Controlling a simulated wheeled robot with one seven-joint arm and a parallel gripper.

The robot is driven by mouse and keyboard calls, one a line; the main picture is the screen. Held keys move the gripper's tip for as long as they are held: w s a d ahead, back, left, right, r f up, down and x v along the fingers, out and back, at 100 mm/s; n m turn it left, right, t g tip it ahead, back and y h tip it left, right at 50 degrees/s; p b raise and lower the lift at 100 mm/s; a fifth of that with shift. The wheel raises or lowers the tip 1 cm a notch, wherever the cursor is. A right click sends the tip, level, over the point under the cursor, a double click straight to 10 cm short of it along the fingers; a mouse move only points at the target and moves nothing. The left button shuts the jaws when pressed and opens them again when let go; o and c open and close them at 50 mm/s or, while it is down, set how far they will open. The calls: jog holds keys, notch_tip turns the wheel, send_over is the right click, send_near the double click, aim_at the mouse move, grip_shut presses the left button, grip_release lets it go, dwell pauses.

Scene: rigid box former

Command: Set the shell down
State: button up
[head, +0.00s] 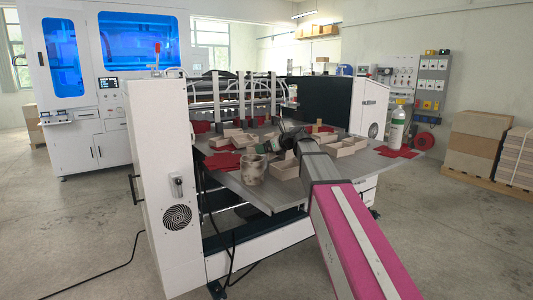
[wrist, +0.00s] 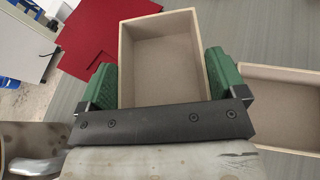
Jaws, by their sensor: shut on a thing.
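The shell (wrist: 158,62) is an open-topped, tan board tray with pale edges. In the wrist view it sits upright between the two green pads of my gripper (wrist: 162,76), which press on its opposite side walls. Its near end is hidden by the dark gripper bar. In the head view my gripper is over the grey table (head: 232,177), largely hidden by my own arm. I cannot tell whether the shell's underside touches the table.
Another tan tray (wrist: 285,100) lies close on the right. Red sheets (wrist: 105,35) lie beyond on the left. A stained metal pot (head: 254,170) stands near the table's front edge. A white bottle (head: 396,130) stands at the right. Several other trays crowd the tabletop.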

jog(key=shift+f, duration=1.1)
jog(key=shift+f, duration=0.1)
jog(key=o, duration=0.6)
jog(key=shift+o, duration=0.2)
jog(key=shift+s+d+r, duration=0.1)
jog(key=shift+r, duration=0.1)
jog(key=v, duration=1.1)
jog(key=shift+s+d, duration=0.2)
jog(key=shift+d, duration=0.1)
